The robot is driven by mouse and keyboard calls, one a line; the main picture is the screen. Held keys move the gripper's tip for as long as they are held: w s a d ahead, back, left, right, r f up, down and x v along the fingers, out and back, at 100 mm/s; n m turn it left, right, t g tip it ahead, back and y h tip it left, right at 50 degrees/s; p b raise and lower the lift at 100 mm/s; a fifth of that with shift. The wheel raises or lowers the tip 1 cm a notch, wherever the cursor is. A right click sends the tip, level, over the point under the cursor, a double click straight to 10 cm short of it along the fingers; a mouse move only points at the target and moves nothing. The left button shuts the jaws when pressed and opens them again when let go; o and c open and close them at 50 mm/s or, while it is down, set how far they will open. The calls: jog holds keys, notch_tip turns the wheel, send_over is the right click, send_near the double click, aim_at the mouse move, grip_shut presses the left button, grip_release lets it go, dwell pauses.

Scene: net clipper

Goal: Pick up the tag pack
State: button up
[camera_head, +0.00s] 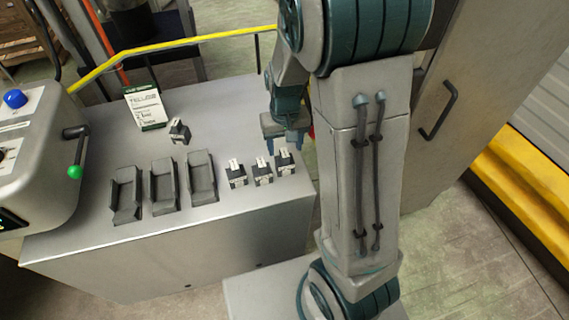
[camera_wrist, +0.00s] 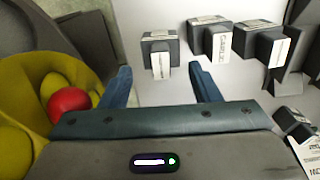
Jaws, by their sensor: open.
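Several small dark packs with white labels sit on the grey metal table. Three stand in a row near its front right: a left one (camera_head: 237,176), a middle one (camera_head: 262,173) and a right one (camera_head: 285,163). Another pack (camera_head: 179,132) lies farther back. I cannot tell which one the task names. My gripper (camera_head: 286,138) is open and empty, above the table just behind the right pack. In the wrist view, the nearest pack (camera_wrist: 160,45) shows beyond and between the open fingertips (camera_wrist: 160,68), apart from them. Two more packs (camera_wrist: 208,36) (camera_wrist: 258,42) are to its right.
Three dark holders (camera_head: 163,187) stand left of the pack row. A printed sign (camera_head: 145,108) stands at the back, and a machine with a green-knobbed lever (camera_head: 74,172) at the left. In the wrist view, yellow shapes and a red ball (camera_wrist: 69,101) are beside the left finger.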

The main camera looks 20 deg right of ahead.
aim_at(285, 152)
jog(key=shift+a+f+b, duration=0.1)
jog(key=shift+f+b, duration=0.25)
jog(key=shift+f, duration=2.7)
jog(key=c, duration=0.8)
